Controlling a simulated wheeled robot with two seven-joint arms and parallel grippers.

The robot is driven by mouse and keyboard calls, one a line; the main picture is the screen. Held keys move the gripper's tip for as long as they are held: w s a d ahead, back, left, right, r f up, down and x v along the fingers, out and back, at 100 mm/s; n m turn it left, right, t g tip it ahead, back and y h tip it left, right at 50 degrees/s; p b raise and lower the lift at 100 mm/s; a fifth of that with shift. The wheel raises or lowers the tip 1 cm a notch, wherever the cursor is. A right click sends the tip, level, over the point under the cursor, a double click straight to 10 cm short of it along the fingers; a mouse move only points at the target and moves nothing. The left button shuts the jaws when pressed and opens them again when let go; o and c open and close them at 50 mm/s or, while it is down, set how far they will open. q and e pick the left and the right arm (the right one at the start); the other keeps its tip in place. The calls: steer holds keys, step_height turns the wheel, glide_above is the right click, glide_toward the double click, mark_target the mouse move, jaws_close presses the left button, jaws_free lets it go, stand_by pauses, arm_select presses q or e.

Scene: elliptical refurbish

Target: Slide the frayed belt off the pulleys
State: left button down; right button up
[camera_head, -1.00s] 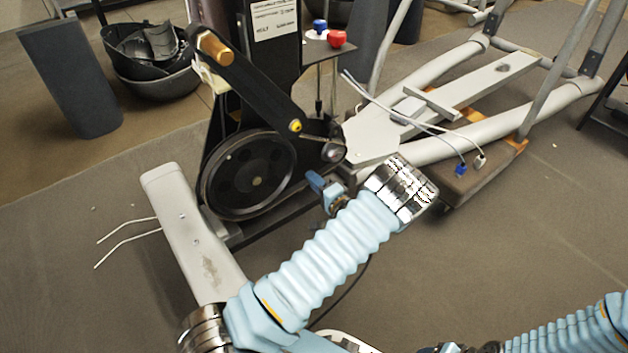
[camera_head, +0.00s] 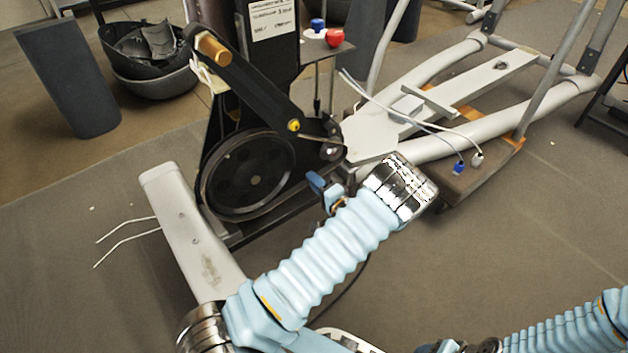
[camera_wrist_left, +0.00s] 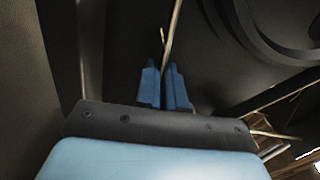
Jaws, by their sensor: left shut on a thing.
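The large black pulley (camera_head: 250,175) is low on the machine's frame, with the small pulley (camera_head: 331,151) to its right. A thin tan belt strand (camera_head: 318,139) shows near the small pulley; the rest of the belt is hard to make out. My left gripper (camera_head: 320,186) is in front of the frame, just below the small pulley. In the left wrist view, its blue fingers (camera_wrist_left: 166,80) are shut on a thin tan strand of the frayed belt (camera_wrist_left: 173,34), which runs upward between them. My right gripper is not in view.
A black crank arm with a wooden handle (camera_head: 213,49) slants above the pulleys. A grey foot beam (camera_head: 190,235) lies at left. Loose cables (camera_head: 430,127) hang over the rails at right. A shelf holds a red knob (camera_head: 335,38). The right floor is open.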

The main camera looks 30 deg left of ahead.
arm_select(q)
steer(key=shift+p+v, duration=0.4)
steer(key=shift+v, duration=1.05)
stand_by(1.8)
steer(key=shift+s+f, duration=0.1)
steer(key=shift+f, duration=0.1)
steer(key=p+v, duration=0.1)
steer(key=v, duration=1)
steer(key=shift+d+r, duration=0.2)
steer(key=shift+d, duration=0.2)
stand_by(0.5)
